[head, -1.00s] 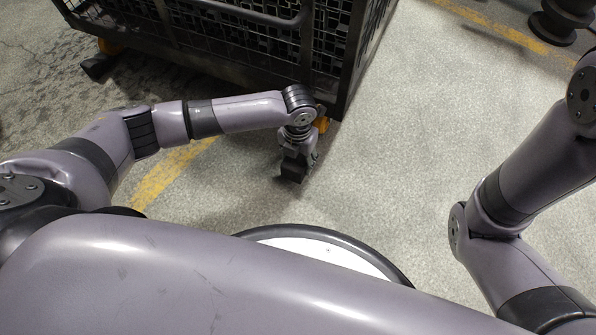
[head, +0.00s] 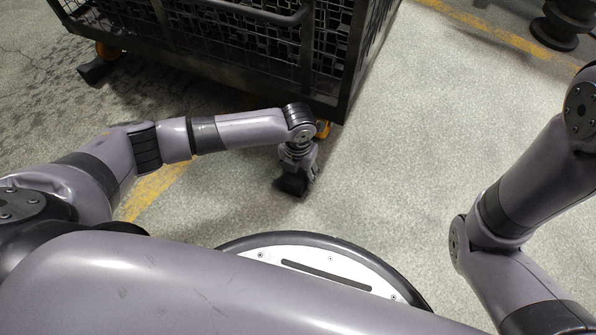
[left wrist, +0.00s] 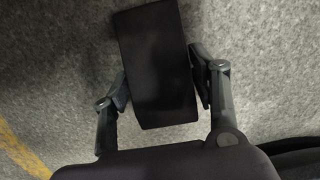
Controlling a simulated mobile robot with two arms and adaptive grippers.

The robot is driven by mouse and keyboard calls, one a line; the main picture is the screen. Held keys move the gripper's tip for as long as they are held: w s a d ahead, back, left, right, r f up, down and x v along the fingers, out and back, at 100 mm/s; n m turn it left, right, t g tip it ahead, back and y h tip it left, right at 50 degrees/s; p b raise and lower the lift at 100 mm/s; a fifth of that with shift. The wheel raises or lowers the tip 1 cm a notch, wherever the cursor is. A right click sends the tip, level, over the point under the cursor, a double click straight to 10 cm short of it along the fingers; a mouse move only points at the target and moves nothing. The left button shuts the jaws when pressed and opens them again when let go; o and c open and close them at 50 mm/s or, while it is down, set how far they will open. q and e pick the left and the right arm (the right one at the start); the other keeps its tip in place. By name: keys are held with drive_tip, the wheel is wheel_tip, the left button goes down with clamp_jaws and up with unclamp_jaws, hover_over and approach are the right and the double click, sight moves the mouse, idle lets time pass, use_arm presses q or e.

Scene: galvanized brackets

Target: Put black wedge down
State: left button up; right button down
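The black wedge (head: 290,184) is a dark block at the tip of my left gripper (head: 297,176), in front of the wire cage in the head view. In the left wrist view the wedge (left wrist: 158,65) lies slightly tilted between the two fingers of the left gripper (left wrist: 160,85). One finger pad sits against each long side, so the gripper looks shut on it. The grey floor (left wrist: 60,60) shows behind the wedge. Whether the wedge touches the floor, I cannot tell. My right arm shows at the right of the head view, but its gripper is out of view.
A black wire-mesh cage (head: 235,55) on orange casters stands just behind the left gripper. Open concrete floor (head: 410,130) lies to the right. A yellow line (head: 150,188) runs on the floor at left. A dark spool-like object (head: 563,22) stands far right.

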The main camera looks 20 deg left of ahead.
sight(298, 173)
use_arm(q)
drive_tip(key=shift+o, duration=1.4)
drive_tip(key=shift+r, duration=0.1)
wheel_tip(298, 173, up, 12)
drive_tip(key=p, duration=0.8)
